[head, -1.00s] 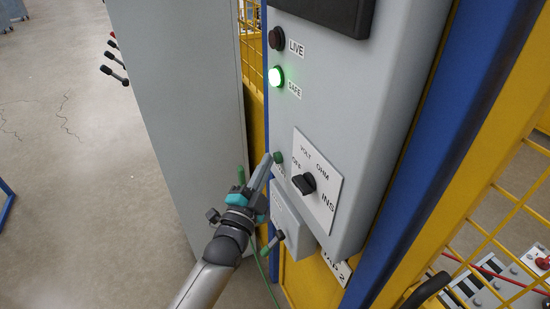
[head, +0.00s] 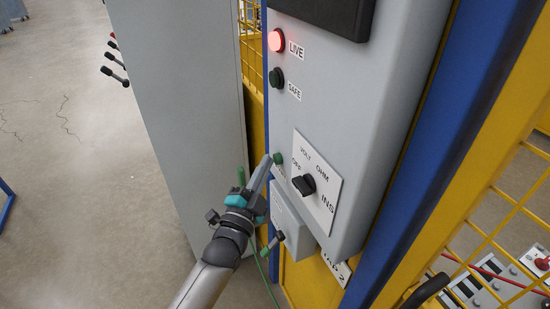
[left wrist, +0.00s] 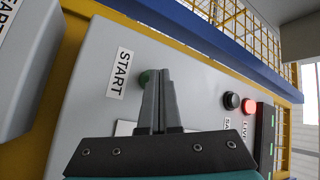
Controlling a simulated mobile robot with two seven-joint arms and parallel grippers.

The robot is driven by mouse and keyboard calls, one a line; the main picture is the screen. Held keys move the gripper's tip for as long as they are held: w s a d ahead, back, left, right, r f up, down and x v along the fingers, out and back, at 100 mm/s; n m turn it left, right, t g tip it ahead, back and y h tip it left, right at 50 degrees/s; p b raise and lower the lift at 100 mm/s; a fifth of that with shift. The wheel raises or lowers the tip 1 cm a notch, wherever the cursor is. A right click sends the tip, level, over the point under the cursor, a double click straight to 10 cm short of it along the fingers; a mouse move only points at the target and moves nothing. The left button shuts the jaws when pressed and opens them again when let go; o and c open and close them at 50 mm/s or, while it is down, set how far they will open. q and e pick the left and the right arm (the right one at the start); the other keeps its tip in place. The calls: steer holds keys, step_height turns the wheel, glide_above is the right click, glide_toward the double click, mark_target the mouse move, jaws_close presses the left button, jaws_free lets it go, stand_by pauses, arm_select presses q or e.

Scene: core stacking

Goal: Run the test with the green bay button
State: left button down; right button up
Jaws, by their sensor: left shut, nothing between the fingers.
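The green button (head: 278,158) sits on the left side of the grey control box (head: 375,130). It also shows in the left wrist view (left wrist: 147,77), beside a START label (left wrist: 121,73). My left gripper (head: 267,160) is shut and empty, its fingertips at the button; the fingers partly cover the button in the wrist view, and I cannot tell whether they touch it. The red LIVE lamp (head: 277,41) is lit and the SAFE lamp (head: 276,78) is dark. The selector knob (head: 304,185) sits on a white plate marked VOLT, OHM, INS and OFF. My right gripper is not in view.
A grey panel (head: 180,110) stands left of the box. A blue post (head: 430,130) and yellow mesh fence (head: 510,190) stand to the right. A small grey box (head: 290,225) and a green cable (head: 266,278) are below. Open floor lies at left.

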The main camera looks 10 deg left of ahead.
arm_select(q)
steer(key=shift+s+a, duration=0.3)
steer(key=shift+a, duration=0.15)
steer(key=s+a, duration=0.1)
steer(key=s+a+p, duration=0.1)
steer(key=a+p, duration=0.1)
steer(key=a, duration=0.1)
steer(key=shift+s+a, duration=0.1)
steer(key=shift+s, duration=0.3)
stand_by(0.6)
